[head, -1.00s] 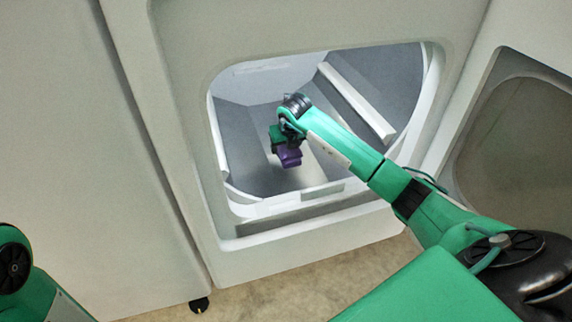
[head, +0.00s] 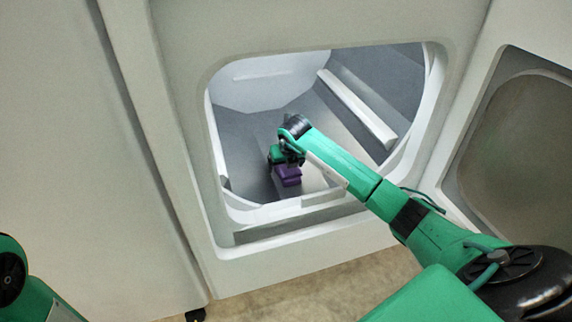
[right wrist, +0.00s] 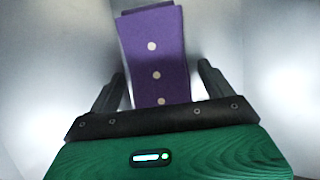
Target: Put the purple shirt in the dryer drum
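The purple shirt (head: 289,175) is a small folded block inside the dryer drum (head: 257,95), low and close to the drum floor. Whether it touches the floor is hard to tell. My right gripper (head: 281,162) reaches through the dryer opening and is just above the shirt. In the right wrist view, the purple shirt (right wrist: 155,55), with pale buttons, lies between the widely spread fingers of my right gripper (right wrist: 160,80). A gap shows between the shirt and the right-hand finger. The left-hand finger is very close to the shirt. My left gripper is out of view.
The rim (head: 222,165) of the dryer opening surrounds my right arm. A pale ridge (head: 357,108) runs along the drum's right side. The open door (head: 515,150) stands at right. A white panel (head: 80,150) fills the left.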

